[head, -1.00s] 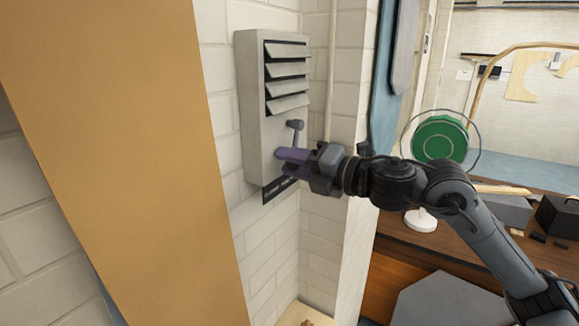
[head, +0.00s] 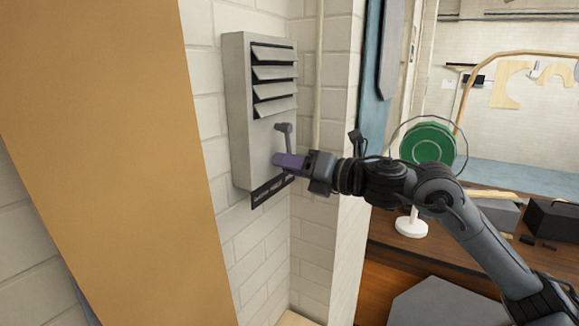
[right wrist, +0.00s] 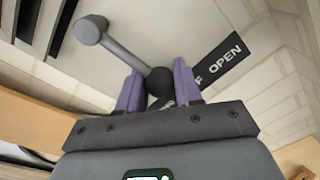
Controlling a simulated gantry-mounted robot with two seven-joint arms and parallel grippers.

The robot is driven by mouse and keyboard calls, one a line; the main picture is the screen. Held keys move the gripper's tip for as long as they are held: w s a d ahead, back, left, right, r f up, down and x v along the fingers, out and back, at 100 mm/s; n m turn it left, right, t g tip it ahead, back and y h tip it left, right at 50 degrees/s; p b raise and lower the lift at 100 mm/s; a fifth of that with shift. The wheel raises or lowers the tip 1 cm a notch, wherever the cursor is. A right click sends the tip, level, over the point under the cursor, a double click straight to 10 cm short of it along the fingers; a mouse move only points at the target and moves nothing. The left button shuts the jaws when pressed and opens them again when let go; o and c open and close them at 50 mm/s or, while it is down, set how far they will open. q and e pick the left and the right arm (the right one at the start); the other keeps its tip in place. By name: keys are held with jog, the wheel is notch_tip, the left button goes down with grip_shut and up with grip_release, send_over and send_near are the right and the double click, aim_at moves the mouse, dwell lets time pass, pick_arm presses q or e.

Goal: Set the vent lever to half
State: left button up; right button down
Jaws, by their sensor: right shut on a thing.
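The vent lever (head: 287,138) is a grey arm on the front of a grey wall vent box (head: 238,110). Its round upper end (right wrist: 92,29) shows in the right wrist view, and the arm runs down to a dark ball knob (right wrist: 158,81). My right gripper (head: 280,160), with purple fingers, is shut on the knob; the fingers (right wrist: 157,90) stand on both sides of it. A black label strip (head: 268,192) runs below the lever. In the right wrist view it reads "OPEN", with an "F" before it; the rest is hidden by my gripper. My left gripper is out of view.
Slanted louvres (head: 274,75) fill the upper vent box. A tan panel (head: 110,150) stands close at the left. A thin pipe (head: 318,80) runs up the wall behind the vent. A workbench (head: 400,232) with a green round object (head: 428,146) is at the right.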

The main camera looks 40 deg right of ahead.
jog(key=shift+d, duration=0.25)
jog(key=c, duration=1.2)
grip_release()
jog(key=o, duration=0.4)
jog(key=shift+r, duration=0.1)
jog(key=shift+a, duration=0.1)
jog(key=shift+s+b, duration=0.35)
jog(key=shift+s, duration=0.1)
jog(key=b+v, duration=0.7)
jog(key=v, duration=0.3)
